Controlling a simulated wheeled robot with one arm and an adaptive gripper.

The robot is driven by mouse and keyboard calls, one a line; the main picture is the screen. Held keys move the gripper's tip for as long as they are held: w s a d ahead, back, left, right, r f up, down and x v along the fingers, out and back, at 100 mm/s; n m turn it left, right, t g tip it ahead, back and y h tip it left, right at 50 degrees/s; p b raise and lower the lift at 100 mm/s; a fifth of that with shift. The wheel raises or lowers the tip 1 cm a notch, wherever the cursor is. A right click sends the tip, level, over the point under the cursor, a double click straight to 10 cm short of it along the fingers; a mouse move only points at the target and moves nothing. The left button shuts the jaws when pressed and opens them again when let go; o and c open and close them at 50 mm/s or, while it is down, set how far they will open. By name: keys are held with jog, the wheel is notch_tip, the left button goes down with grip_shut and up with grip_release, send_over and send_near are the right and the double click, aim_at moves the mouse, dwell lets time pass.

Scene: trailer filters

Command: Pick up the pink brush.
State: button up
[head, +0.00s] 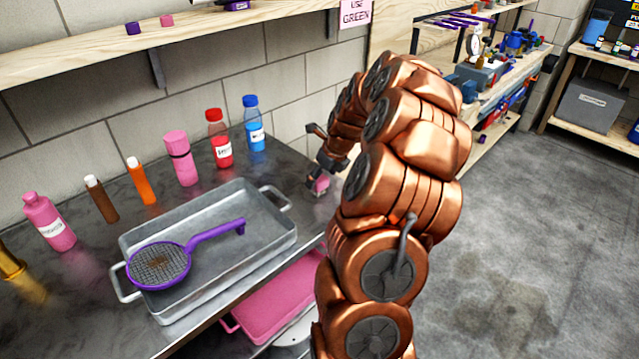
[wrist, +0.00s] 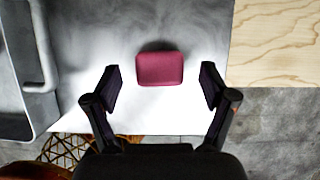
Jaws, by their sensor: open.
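A small pink block-like thing, which I take to be the pink brush (head: 321,184), sits on the metal table near its right edge. In the head view it is partly hidden by my gripper and arm. In the wrist view the pink brush (wrist: 160,68) shows a smooth, rounded rectangular top; no bristles or handle can be made out. My gripper (head: 317,156) is above it, pointing down. In the wrist view my gripper (wrist: 160,82) is open, with one finger to each side of the brush and clear gaps between.
A metal tray (head: 270,207) holding a purple strainer (head: 160,265) stands left of the brush. Several bottles, including a red one (head: 219,140) and a blue one (head: 254,125), stand behind the tray. A wooden shelf (head: 90,50) runs above. A pink tray (head: 275,300) lies below.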

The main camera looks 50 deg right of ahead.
jog(key=shift+x, duration=1.1)
jog(key=c, duration=1.2)
jog(key=shift+r, duration=0.1)
jog(key=shift+c, duration=0.2)
jog(key=shift+s+r+b, duration=0.15)
jog(key=shift+r+b, duration=0.3)
jog(key=shift+r, duration=1.2)
jog(key=s+a+b, duration=0.1)
jog(key=s+a, duration=0.1)
jog(key=s, duration=0.5)
jog(key=s+a+r+b, duration=0.1)
jog(key=s, duration=0.7)
jog(key=shift+a+r+b, duration=0.25)
jog(key=shift+a+b, duration=0.1)
jog(key=shift+a, duration=0.05)
jog(key=shift+s, duration=0.15)
jog(key=o, duration=0.6)
jog(key=shift+c, duration=0.2)
jog(key=c, duration=0.4)
jog(key=shift+c, duration=0.2)
